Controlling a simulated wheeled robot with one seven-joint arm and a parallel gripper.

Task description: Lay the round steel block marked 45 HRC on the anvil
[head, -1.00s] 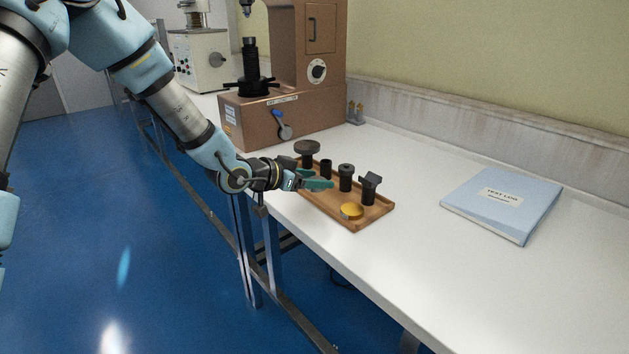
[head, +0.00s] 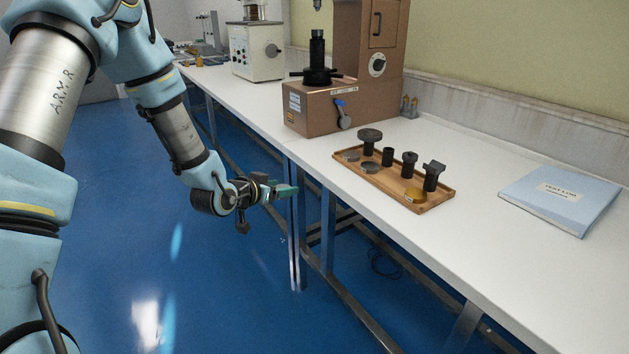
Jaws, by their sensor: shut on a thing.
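My gripper (head: 286,191) is off the front edge of the bench, over the blue floor, apart from the tray. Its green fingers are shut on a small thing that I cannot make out. The brown hardness tester (head: 312,115) stands on the bench beyond the tray. Its black screw column (head: 317,52) rises above a spoked handwheel, with the anvil top (head: 317,33) below the indenter (head: 317,4). Two flat grey discs, the rear disc (head: 351,155) and the front disc (head: 371,168), lie in the tray. No hardness marking is readable.
A blue test log (head: 562,199) lies at right. A white tester (head: 257,52) stands farther back. The bench front edge lies between my gripper and the tray.

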